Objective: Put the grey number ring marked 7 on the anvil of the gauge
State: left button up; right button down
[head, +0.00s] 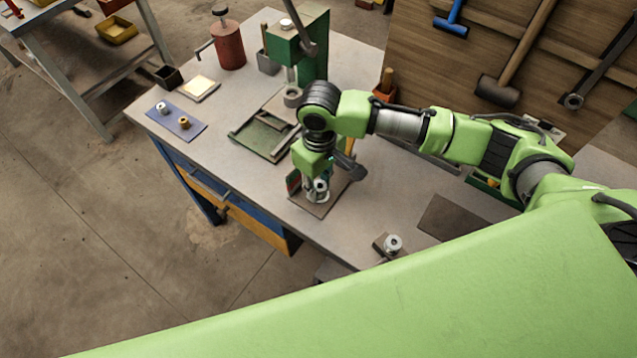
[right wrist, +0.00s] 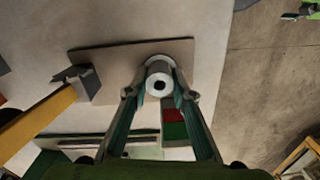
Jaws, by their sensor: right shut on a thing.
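My right gripper (head: 318,184) points down over the brown base plate (head: 300,203) of what looks like the gauge. In the right wrist view my right gripper (right wrist: 159,88) is shut on a pale grey ring (right wrist: 158,70) with a dark central hole. No number is readable on it. The ring is over the plate (right wrist: 110,57); I cannot tell whether it touches the anvil, which the gripper and ring largely hide. A red and green panel (right wrist: 174,124) stands beside the fingers. My left gripper is not in view.
A yellow-handled tool with a dark head (right wrist: 82,84) is near the plate. Another grey round piece (head: 393,243) sits on a small block near the front edge. A blue mat (head: 187,132) holds small pieces. A green press (head: 310,45) and red canister (head: 228,45) stand behind.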

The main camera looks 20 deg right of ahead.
jog(key=c, duration=1.7)
grip_release()
jog(key=shift+r+b, duration=0.95)
jog(key=shift+r, duration=5.2)
